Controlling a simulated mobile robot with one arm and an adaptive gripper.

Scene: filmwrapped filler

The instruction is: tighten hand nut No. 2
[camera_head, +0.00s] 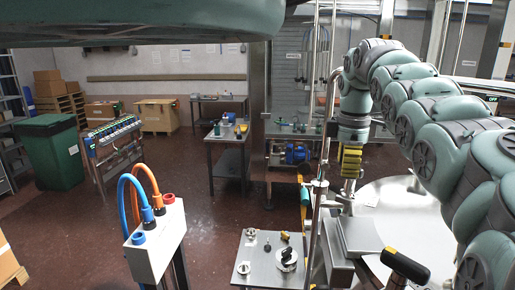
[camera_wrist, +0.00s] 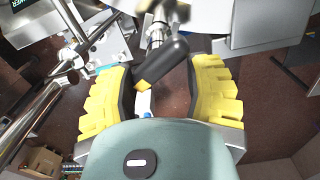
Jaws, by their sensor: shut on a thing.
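My gripper (camera_head: 351,162) is at the upper middle right of the head view, pointing down beside a vertical steel pipe. The handle lies diagonally between the dark finger pads, below a metal stem. I take this handle to be the hand nut; no number on it is readable. In the head view the fingers hide it. A similar black handle with a yellow end (camera_head: 405,265) shows at the lower right.
A round steel surface (camera_head: 400,212) lies below my arm. A steel table (camera_head: 262,262) with small metal parts stands left of the pipe (camera_head: 317,215). A white box (camera_head: 157,243) with orange and blue hoses stands further left.

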